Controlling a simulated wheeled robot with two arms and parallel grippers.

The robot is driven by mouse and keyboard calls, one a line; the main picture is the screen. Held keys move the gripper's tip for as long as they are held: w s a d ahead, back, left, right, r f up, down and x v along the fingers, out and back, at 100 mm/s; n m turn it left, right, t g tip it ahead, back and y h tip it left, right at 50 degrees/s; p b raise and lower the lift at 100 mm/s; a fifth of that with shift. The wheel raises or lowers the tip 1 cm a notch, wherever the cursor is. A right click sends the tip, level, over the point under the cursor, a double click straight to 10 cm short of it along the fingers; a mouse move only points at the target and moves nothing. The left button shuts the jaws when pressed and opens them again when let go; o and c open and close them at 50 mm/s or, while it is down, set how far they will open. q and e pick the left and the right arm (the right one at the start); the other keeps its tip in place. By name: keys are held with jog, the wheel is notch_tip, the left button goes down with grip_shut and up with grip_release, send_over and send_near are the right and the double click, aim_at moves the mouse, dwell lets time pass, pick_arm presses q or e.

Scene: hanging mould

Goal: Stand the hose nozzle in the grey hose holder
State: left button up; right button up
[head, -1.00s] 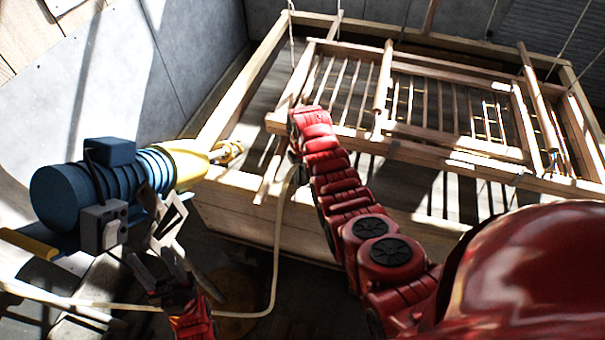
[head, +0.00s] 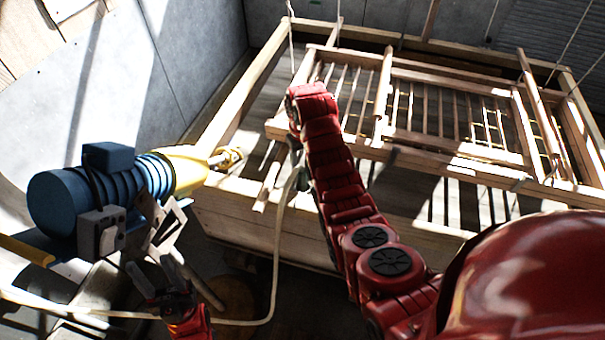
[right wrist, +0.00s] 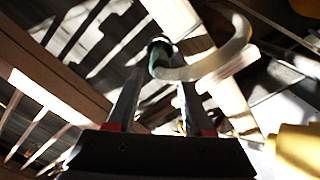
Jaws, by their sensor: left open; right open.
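A pale hose (head: 276,250) runs from the lower left and rises to my right gripper. Its end, with a dark greenish nozzle (right wrist: 159,54), lies at the fingertips of my right gripper (right wrist: 160,75) in the right wrist view. That gripper is open; whether a finger touches the nozzle cannot be told. In the head view it is small and partly hidden below the red wrist. My left gripper (head: 160,272) is open and empty at the lower left. A grey box (head: 101,232) and pale angular plates (head: 165,224) sit by the blue pump; which is the holder is unclear.
The blue pump (head: 75,195) with a yellow cone (head: 188,170) stands at the left. A large wooden mould (head: 240,220) fills the middle and right, with a wooden frame (head: 460,148) hung on ropes above it. Open floor shows between pump and mould.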

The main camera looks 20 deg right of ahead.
notch_tip(320, 180, up, 4)
jog(key=shift+s+f+p, duration=0.1)
jog(key=shift+p, duration=1.1)
jog(key=shift+f, duration=0.1)
